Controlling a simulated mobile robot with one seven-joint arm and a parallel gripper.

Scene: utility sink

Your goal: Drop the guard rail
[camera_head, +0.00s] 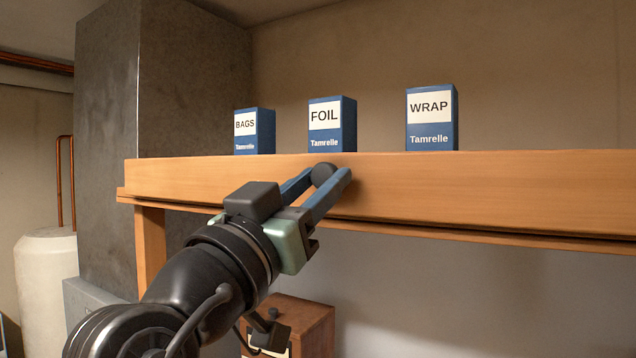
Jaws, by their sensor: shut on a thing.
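The guard rail (480,187) is a long orange-brown wooden board standing upright along the front of the wooden shelf (560,243). It hides the lower parts of the boxes behind it. A dark round knob (323,173) sits on the rail's front face, left of its middle. My gripper (328,174) reaches up from the lower left, with its blue fingers on either side of the knob and shut on it.
Blue boxes labelled BAGS (246,128), FOIL (327,122) and WRAP (430,115) stand behind the rail. A grey column (108,130) rises at the left, beside a white tank (47,275). A brown wooden box (310,325) is below the shelf.

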